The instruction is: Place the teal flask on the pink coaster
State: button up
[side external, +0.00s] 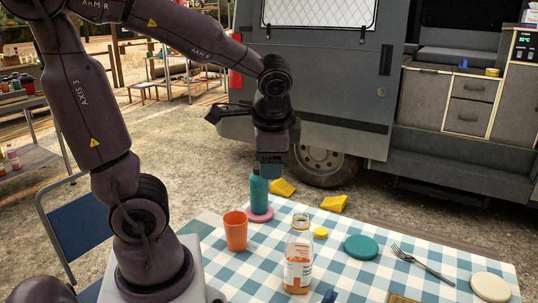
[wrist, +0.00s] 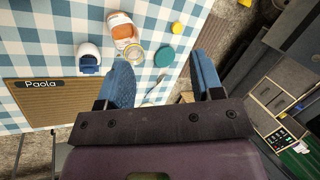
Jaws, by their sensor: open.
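The teal flask (side external: 259,194) stands upright at the back edge of the checked table in the side view. Its base is on the pink coaster (side external: 261,215), whose rim shows around it. My gripper (side external: 270,168) is directly over the flask's top in that view; whether they touch is unclear. In the wrist view my gripper (wrist: 164,80) has its two blue fingers wide apart with nothing held between them. The flask and the pink coaster do not show in the wrist view.
An orange cup (side external: 235,231) stands just left of the coaster. A glass jar (side external: 298,262), yellow lid (side external: 321,232), teal disc (side external: 361,247), fork (side external: 422,263) and cream disc (side external: 490,287) are to the right. A sign reading Paola (wrist: 45,98) shows in the wrist view.

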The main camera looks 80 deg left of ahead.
jog(key=s+d+r+n+t+h, duration=0.2)
jog(key=d+r+t+h, duration=0.2)
jog(key=d, duration=0.5)
jog(key=shift+s+r+n+t+h, duration=0.2)
jog(key=shift+s+n+t+h, duration=0.1)
jog(key=shift+s+n, duration=0.1)
dwell(0.4)
